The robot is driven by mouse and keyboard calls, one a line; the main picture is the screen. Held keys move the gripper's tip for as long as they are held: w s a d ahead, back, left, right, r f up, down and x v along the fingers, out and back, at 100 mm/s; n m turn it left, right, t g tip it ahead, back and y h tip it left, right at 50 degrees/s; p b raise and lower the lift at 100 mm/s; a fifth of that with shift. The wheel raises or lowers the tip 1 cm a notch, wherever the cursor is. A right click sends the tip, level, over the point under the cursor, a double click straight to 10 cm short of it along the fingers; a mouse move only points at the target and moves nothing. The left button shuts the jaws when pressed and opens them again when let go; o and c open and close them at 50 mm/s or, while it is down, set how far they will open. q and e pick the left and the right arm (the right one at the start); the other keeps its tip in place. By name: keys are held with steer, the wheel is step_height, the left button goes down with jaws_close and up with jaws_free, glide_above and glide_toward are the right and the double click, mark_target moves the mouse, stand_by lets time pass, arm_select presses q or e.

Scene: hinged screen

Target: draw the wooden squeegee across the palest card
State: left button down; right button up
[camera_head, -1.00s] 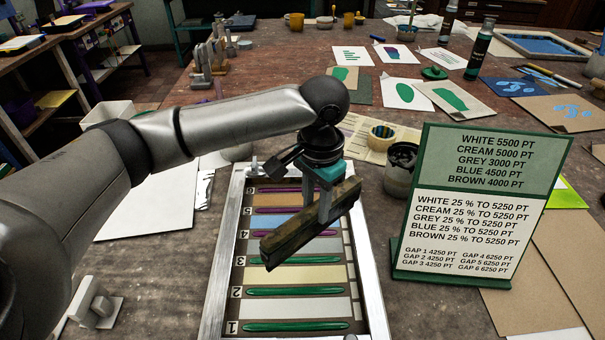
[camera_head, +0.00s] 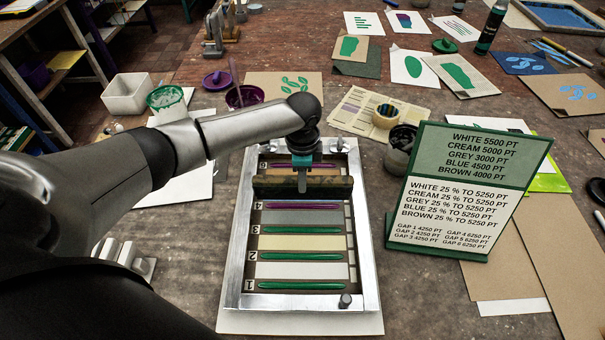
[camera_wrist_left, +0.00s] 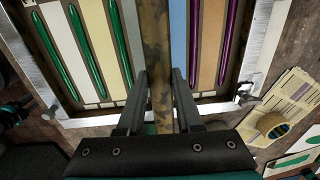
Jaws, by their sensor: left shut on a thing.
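The wooden squeegee (camera_head: 275,187) is a dark, worn bar gripped by my left gripper (camera_head: 302,186); it also shows in the left wrist view (camera_wrist_left: 158,45), between the fingers of that gripper (camera_wrist_left: 159,100). It lies crosswise over the far part of the metal frame (camera_head: 237,235), level with the strips, covering the blue card in the head view. Whether it touches the bed I cannot tell. The palest card, a white strip (camera_head: 300,271), lies between green ink lines 1 and 2 near the front, clear of the squeegee. My right gripper is not in view.
Nearer than the squeegee lie a cream card (camera_head: 300,242) and a grey card (camera_head: 300,217), with ink lines between. A green sign (camera_head: 470,185) stands right of the frame. A dark pot (camera_head: 398,150) stands behind it. A white tub (camera_head: 127,93) stands at left.

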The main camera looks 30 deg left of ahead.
arm_select(q)
steer(key=shift+r, duration=0.1)
steer(key=shift+p, duration=0.45)
step_height(320, 180, down, 3)
steer(key=shift+b, duration=1.05)
steer(key=shift+r, duration=0.3)
steer(key=shift+f, duration=0.1)
steer(key=shift+f, duration=0.4)
steer(key=shift+f, duration=0.3)
